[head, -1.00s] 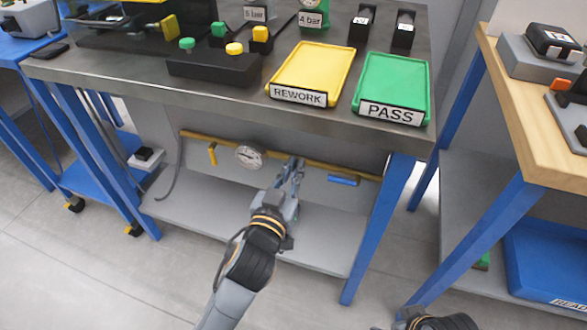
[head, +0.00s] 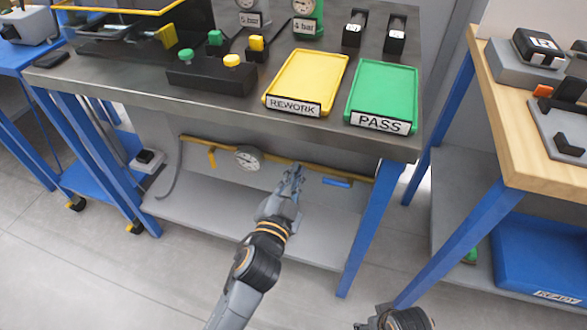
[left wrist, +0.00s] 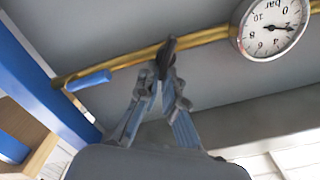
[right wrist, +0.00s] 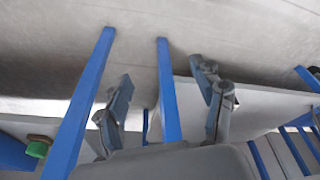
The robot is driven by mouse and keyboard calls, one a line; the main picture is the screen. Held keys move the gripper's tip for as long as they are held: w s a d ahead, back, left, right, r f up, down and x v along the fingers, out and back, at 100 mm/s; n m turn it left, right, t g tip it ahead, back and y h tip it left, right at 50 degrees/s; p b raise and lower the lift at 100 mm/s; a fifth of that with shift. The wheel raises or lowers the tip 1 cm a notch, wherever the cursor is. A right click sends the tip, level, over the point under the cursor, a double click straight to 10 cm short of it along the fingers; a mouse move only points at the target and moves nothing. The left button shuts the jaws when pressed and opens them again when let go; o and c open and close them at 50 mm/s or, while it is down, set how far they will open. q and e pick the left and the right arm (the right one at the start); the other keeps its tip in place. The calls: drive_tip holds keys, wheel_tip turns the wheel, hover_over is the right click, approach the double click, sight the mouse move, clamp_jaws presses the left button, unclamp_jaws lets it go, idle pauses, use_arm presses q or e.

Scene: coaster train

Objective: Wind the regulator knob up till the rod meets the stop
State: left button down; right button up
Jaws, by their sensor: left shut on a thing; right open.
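My left gripper (head: 292,176) is under the bench at this pipe (head: 300,165). In the left wrist view its fingertips (left wrist: 166,72) are closed together on the knob. The round pressure gauge (head: 248,158) is left of the gripper in the head view, and its dial (left wrist: 270,28) appears upside down in the left wrist view. I cannot make out the rod or its stop. My right gripper (right wrist: 163,82) is open and empty, away from the pipe.
A blue lever (head: 337,183) and a yellow lever (head: 212,157) hang at the pipe on either side. The bench top (head: 130,85) overhangs it, with a lower shelf (head: 210,220) below and a blue leg (head: 365,230) at right. Yellow (head: 341,62) and green (head: 350,104) trays are above.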

use_arm(q)
drive_tip(key=shift+s+f+m, duration=0.1)
drive_tip(key=shift+f+m, duration=0.5)
drive_tip(key=shift+m, duration=0.4)
use_arm(e)
drive_tip(key=shift+s+f, duration=0.2)
drive_tip(key=shift+f, duration=1.15)
use_arm(q)
drive_tip(key=c, duration=1.4)
unclamp_jaws()
drive_tip(key=shift+a+r, duration=0.1)
use_arm(e)
drive_tip(key=shift+a, duration=0.1)
use_arm(q)
drive_tip(key=shift+r+p, duration=0.1)
drive_tip(key=shift+p, duration=0.2)
drive_tip(key=v, duration=1.2)
